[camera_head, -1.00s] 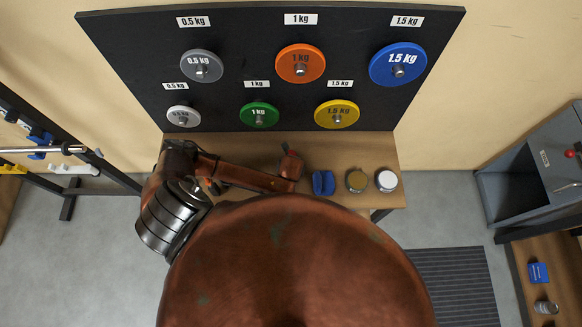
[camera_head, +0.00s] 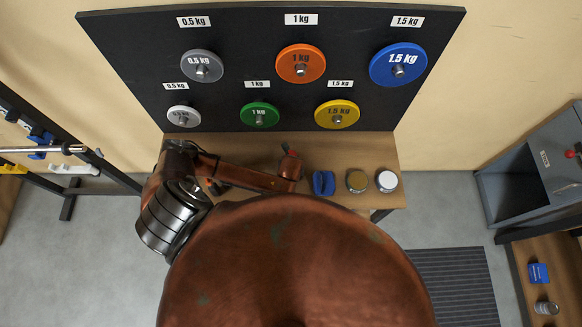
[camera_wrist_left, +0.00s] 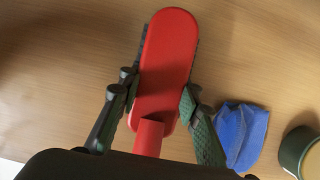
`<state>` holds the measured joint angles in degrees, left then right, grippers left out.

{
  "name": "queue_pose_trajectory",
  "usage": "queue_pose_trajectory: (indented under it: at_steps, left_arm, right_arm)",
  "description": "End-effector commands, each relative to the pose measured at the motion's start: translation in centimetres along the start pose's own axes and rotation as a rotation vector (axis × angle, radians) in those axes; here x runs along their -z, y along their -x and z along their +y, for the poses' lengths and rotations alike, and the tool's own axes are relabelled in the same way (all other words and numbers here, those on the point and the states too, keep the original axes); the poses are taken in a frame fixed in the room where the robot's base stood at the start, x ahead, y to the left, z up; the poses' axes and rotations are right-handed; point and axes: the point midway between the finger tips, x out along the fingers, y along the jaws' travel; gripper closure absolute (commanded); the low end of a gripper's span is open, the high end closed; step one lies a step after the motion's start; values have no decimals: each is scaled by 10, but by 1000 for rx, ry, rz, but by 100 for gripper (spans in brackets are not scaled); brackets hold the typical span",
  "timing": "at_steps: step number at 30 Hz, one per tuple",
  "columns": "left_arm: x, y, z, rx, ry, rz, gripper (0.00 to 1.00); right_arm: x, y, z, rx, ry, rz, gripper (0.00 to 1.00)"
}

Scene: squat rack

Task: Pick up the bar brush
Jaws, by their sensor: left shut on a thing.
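The bar brush (camera_wrist_left: 168,62) is red, with a long rounded head and a narrow handle, in the left wrist view. Dark bristles show along its edges. My left gripper (camera_wrist_left: 160,88) has its fingers on both sides of the brush and is shut on it, with wooden tabletop behind. In the head view my left gripper (camera_head: 289,168) is over the wooden table, and a small red part of the brush (camera_head: 286,148) shows beside it. My own body hides the front of the table. My right gripper is not in view.
A blue object (camera_head: 324,183), a brownish-topped round container (camera_head: 357,181) and a white-topped one (camera_head: 386,181) stand to the right of the gripper. A black board (camera_head: 230,90) with coloured weight plates rises behind the table. A rack (camera_head: 60,148) stands at left.

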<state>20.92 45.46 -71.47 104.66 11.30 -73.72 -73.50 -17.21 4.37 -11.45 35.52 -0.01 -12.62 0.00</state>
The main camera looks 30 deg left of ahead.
Motion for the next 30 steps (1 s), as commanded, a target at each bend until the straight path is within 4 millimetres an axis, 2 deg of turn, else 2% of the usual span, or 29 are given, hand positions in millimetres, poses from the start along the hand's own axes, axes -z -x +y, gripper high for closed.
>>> queue_pose_trajectory:
  at_steps: [8, 11, 15, 23, 24, 30]
  left_arm:
    - [-2, 4, 0, 1, 0, -1, 96]
    - [-5, 11, -1, 3, 0, -1, 96]
    - [-15, 34, 1, 3, 0, -3, 96]
    - [-15, 98, 49, -1, 0, -2, 96]
    - [-10, 102, 60, -5, -1, 1, 96]
    - [2, 126, 98, -3, 0, 1, 96]
  right_arm:
    - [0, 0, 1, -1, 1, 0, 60]
    - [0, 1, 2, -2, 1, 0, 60]
    - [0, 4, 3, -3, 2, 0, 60]
    - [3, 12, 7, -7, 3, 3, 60]
    - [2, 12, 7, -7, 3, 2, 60]
    - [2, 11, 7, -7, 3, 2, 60]
